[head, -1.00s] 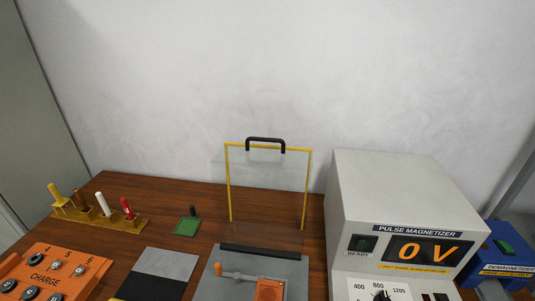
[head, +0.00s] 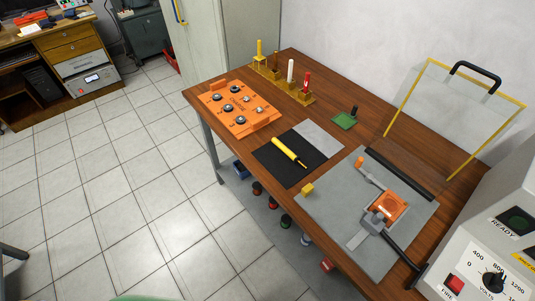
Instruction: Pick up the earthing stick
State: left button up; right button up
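A yellow stick (head: 289,152) with a dark tip lies at an angle across the black mat (head: 268,165) near the table's front edge. It looks like the earthing stick, though no label can be read. A yellow wooden rack (head: 298,95) at the back of the table holds several upright pieces, among them a yellow one (head: 259,49), a white one (head: 291,71) and a red one (head: 306,82). Neither of my grippers is in view.
The orange panel (head: 238,105) with knobs is left of the mat. A grey plate (head: 345,215) with an orange clamp block (head: 388,208) is right of it. The clear yellow-edged shield (head: 450,100) and the magnetizer (head: 490,240) stand further right. Floor left of the table is free.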

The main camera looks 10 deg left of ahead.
aim_at(295, 158)
jog(key=i+j+z, duration=0.1)
jog(key=j+z, duration=0.6)
jog(key=z, duration=0.2)
jog(key=j+z, duration=0.45)
